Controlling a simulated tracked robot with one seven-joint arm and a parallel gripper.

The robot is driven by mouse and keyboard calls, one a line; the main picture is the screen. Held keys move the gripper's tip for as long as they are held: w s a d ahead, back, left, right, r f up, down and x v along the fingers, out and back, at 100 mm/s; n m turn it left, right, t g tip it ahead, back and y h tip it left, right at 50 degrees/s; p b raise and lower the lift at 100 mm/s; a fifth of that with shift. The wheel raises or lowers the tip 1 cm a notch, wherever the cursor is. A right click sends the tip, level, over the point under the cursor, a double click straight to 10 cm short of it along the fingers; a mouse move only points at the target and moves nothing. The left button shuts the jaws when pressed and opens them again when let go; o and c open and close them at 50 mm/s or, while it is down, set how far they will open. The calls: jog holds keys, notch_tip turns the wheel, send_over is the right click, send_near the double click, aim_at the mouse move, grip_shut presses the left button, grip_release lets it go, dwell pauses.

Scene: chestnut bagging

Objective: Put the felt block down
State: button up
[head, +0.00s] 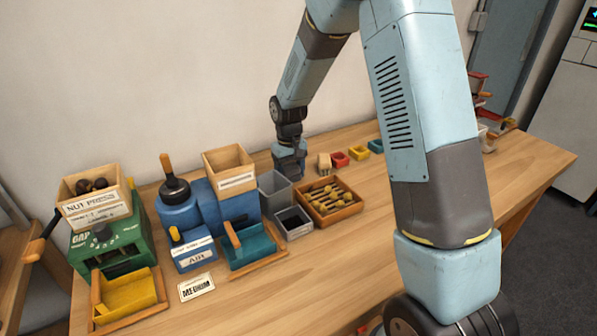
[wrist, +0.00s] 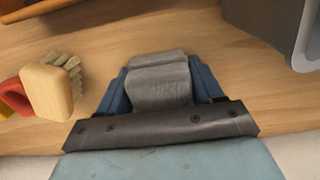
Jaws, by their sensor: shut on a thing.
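My gripper (wrist: 158,88) is shut on the grey felt block (wrist: 160,82), with one blue finger on each side of it in the wrist view. The wooden tabletop shows beyond the block; I cannot tell whether the block touches it. In the head view my gripper (head: 289,165) is low over the back of the table, behind the grey bin. The block cannot be made out there.
A wooden-backed brush (wrist: 47,92) lies beside my gripper, near a red bin (wrist: 12,96). A grey bin (wrist: 268,28) stands on the other side. A wooden tray (head: 333,213) of tools lies in front.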

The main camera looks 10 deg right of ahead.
jog(key=o, duration=1.5)
jog(key=shift+c, duration=0.2)
